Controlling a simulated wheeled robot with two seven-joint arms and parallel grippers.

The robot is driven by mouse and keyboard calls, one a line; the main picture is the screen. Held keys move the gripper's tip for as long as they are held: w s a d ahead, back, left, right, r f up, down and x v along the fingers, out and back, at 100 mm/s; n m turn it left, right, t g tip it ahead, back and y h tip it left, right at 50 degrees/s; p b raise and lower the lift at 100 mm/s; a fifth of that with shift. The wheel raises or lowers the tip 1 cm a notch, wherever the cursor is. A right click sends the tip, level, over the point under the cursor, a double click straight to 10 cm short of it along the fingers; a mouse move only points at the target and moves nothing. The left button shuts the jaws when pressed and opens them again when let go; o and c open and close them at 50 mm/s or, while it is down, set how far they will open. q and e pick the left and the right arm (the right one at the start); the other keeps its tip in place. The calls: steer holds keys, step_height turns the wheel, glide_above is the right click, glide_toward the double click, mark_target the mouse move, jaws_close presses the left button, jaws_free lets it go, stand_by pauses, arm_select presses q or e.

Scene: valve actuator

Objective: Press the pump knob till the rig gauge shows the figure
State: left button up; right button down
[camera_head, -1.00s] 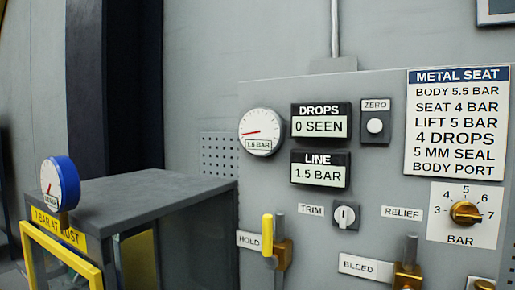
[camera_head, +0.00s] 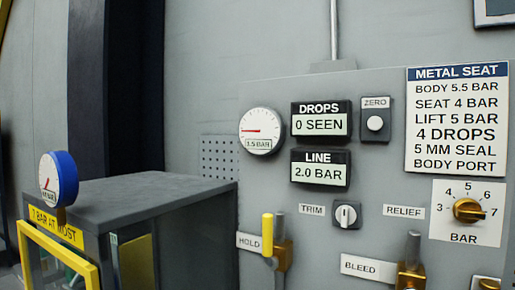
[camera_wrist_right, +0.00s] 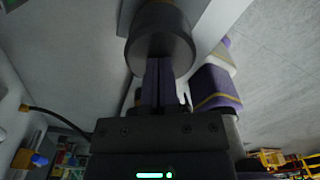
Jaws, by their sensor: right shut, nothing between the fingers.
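The LINE display (camera_head: 320,171) reads 2.0 BAR. The METAL SEAT card (camera_head: 457,121) lists body 5.5, seat 4 and lift 5 bar. In the right wrist view, a dark round knob (camera_wrist_right: 160,40), apparently the pump knob, is straight ahead of my right gripper (camera_wrist_right: 158,62). Its purple fingers are shut and empty, their tips at the knob's face; contact is hard to judge. My left gripper is not in view.
The DROPS display (camera_head: 321,121) reads 0 SEEN. ZERO button (camera_head: 375,123), TRIM switch (camera_head: 346,214), yellow HOLD lever (camera_head: 267,235), BLEED valve (camera_head: 410,265) and BAR dial (camera_head: 467,210) crowd the panel.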

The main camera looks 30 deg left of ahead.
steer(key=shift+f, duration=0.5)
steer(key=shift+f+b, duration=0.5)
steer(key=shift+b, duration=0.15)
steer(key=shift+f, duration=0.4)
steer(key=shift+f+b, duration=0.3)
steer(key=shift+b, duration=0.2)
steer(key=shift+r+p, duration=0.4)
steer(key=shift+r, duration=0.05)
step_height(320, 180, up, 7)
steer(key=p, duration=0.6)
steer(key=shift+f, duration=0.2)
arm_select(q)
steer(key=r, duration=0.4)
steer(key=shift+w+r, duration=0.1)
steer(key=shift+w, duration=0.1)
arm_select(e)
steer(key=shift+f, duration=0.1)
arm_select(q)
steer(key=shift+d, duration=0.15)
